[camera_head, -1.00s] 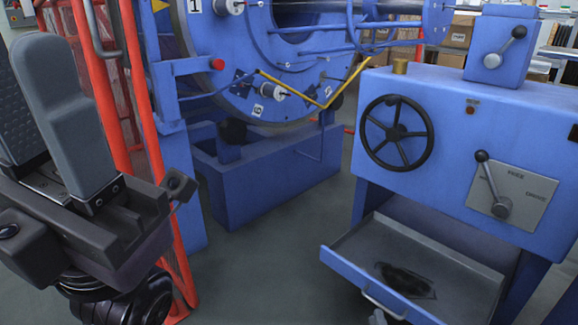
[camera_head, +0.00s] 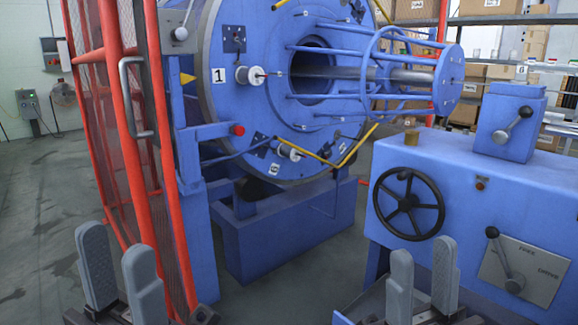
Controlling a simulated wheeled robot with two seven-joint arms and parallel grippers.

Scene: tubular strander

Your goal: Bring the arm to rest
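My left gripper (camera_head: 121,272) is at the lower left in the head view, in front of the red mesh guard. Its two grey fingers point up and stand apart, with nothing between them. My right gripper (camera_head: 422,280) is at the bottom, right of centre, in front of the blue control cabinet (camera_head: 400,155). Its two grey fingers also point up, apart and empty. The wrists and most of both arms are below the picture edge.
The blue strander drum (camera_head: 230,110) with bobbins stands behind. The red guard frame (camera_head: 140,150) is close behind my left gripper. The cabinet carries a black handwheel (camera_head: 408,204) and a lever (camera_head: 504,262).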

